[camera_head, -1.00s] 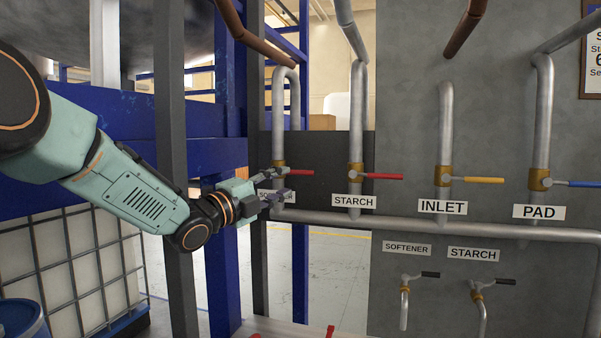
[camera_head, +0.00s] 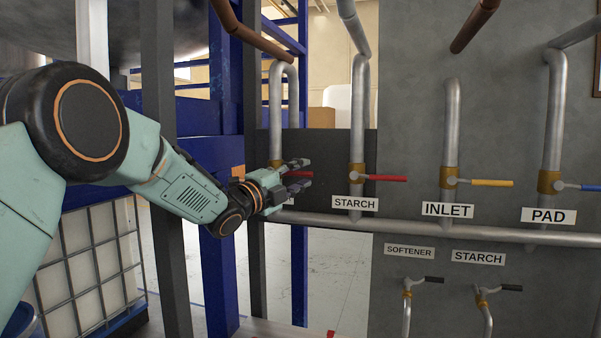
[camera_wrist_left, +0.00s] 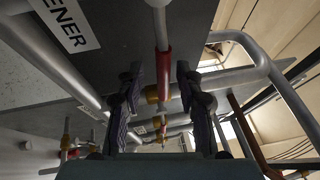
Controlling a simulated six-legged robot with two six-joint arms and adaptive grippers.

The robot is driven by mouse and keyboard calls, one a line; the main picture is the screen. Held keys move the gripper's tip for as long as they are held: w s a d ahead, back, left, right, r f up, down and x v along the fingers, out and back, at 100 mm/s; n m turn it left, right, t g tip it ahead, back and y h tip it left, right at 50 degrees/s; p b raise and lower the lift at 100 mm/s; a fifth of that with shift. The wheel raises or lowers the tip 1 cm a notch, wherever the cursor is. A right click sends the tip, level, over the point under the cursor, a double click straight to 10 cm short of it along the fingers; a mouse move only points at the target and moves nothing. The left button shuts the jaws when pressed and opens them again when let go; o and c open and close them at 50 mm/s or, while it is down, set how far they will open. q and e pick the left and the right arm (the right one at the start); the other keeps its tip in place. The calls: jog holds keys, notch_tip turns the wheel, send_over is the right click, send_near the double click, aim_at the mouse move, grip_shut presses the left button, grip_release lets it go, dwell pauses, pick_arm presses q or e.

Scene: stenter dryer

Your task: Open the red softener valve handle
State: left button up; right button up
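The red softener valve handle (camera_head: 299,174) sticks out sideways from a grey vertical pipe (camera_head: 275,110) at the left of the pipe row. My left gripper (camera_head: 298,176) is open, with one finger above and one below the handle in the head view. In the left wrist view the red handle (camera_wrist_left: 163,75) runs between the two spread fingers of my left gripper (camera_wrist_left: 157,80), with gaps visible on both sides. The softener label (camera_wrist_left: 68,22) shows partly there; my gripper mostly hides it in the head view. My right gripper is not in view.
The starch valve's red handle (camera_head: 388,178) is just to the right, then the yellow inlet handle (camera_head: 490,183) and the blue pad handle. A horizontal pipe (camera_head: 400,230) runs below. Dark posts (camera_head: 163,150) and blue beams stand close to my left arm.

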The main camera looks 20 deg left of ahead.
pick_arm(q)
jog(key=shift+w+d+r, duration=0.1)
jog(key=shift+w+d, duration=0.1)
jog(key=shift+s, duration=0.1)
jog(key=shift+s+a+r, duration=0.2)
jog(key=shift+s+r, duration=0.05)
jog(key=shift+s, duration=0.05)
jog(key=shift+w+f, duration=0.1)
jog(key=shift+w, duration=0.05)
jog(key=shift+c, duration=1)
jog(key=shift+w+d+f, duration=0.1)
jog(key=shift+w+f, duration=0.05)
jog(key=shift+w, duration=0.1)
jog(key=c, duration=0.3)
jog(key=shift+s, duration=0.1)
grip_shut()
